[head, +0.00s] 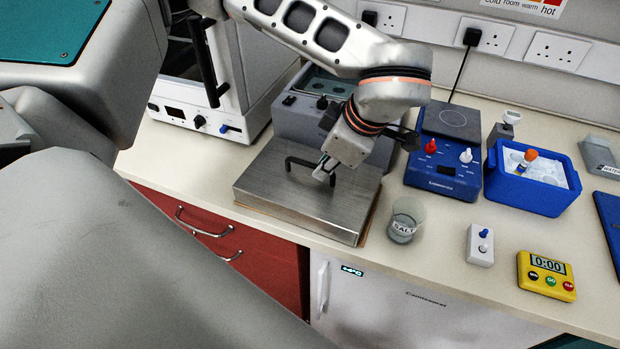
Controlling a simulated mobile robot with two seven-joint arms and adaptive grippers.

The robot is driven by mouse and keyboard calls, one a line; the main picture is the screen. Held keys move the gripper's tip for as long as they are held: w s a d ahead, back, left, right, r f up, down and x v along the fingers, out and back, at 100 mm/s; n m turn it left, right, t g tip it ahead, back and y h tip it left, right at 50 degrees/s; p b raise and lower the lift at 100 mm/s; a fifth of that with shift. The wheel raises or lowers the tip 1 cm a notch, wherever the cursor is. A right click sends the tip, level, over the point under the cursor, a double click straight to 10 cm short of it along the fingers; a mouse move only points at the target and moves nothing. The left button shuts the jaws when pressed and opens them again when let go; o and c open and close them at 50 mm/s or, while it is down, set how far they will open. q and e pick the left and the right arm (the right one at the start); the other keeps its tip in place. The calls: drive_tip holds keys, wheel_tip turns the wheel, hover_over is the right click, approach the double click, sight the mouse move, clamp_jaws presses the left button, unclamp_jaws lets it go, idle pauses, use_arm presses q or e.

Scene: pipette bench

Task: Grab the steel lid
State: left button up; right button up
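The steel lid (285,200) is a flat, brushed-metal rectangle with a black bar handle (297,162) on top. It lies on the bench in the middle of the head view, in front of a grey bath-like unit. My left gripper (324,172) points down over the lid, with its fingertips at the right end of the handle. The wrist hides part of the lid's back right area. I cannot tell whether the fingers are open or closed on the handle. My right gripper is not in view.
The grey unit (290,122) stands behind the lid. A blue tub (530,195), small switch box (480,245) and yellow timer (545,275) are farther right. The bench's front edge is near.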

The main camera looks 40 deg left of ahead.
use_arm(q)
drive_tip(key=shift+x, duration=1.05)
clamp_jaws()
drive_tip(key=shift+w+r, duration=0.1)
